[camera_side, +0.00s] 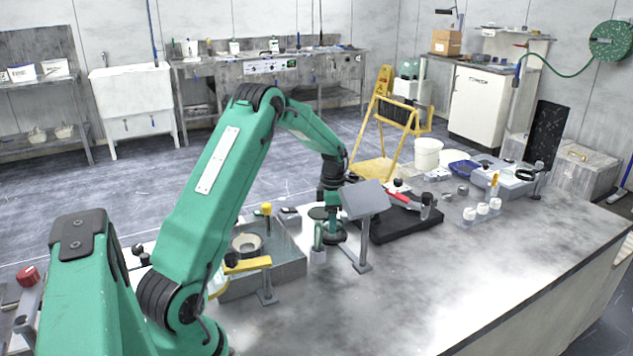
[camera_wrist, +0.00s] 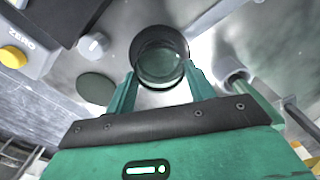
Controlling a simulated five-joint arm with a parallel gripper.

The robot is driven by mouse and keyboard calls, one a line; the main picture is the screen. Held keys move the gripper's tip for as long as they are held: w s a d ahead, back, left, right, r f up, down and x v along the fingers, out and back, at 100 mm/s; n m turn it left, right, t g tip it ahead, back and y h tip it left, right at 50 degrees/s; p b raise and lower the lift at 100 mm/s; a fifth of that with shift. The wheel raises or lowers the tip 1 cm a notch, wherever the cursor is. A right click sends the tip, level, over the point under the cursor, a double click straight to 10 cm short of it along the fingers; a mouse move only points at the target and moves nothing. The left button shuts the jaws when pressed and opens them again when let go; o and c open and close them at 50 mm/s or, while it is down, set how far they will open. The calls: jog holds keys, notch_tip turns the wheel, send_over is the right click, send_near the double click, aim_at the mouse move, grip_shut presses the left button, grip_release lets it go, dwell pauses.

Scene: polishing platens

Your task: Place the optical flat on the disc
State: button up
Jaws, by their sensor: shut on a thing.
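My gripper (camera_wrist: 160,72) has its two green fingers closed on either side of a round, clear piece with a dark rim, which looks like the optical flat (camera_wrist: 162,60). A dark ring shows around and behind the flat; I cannot tell whether they touch. A flat dark green disc (camera_wrist: 95,88) lies just left of the fingers in the wrist view, apart from the flat. In the side view my gripper (camera_side: 331,212) points down near the bench's middle. The flat cannot be made out clearly there.
A grey tilted plate on a post (camera_side: 364,200) stands close right of my gripper. A black tray (camera_side: 408,222) lies beyond it. A grey basin (camera_side: 285,268) and a yellow-topped stand (camera_side: 247,264) are to the left. The bench's right front (camera_side: 470,280) is clear.

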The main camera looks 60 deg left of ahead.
jog(key=shift+f, duration=0.1)
jog(key=o, duration=1)
notch_tip(320, 180, up, 12)
jog(key=shift+r, duration=0.15)
dwell(0.4)
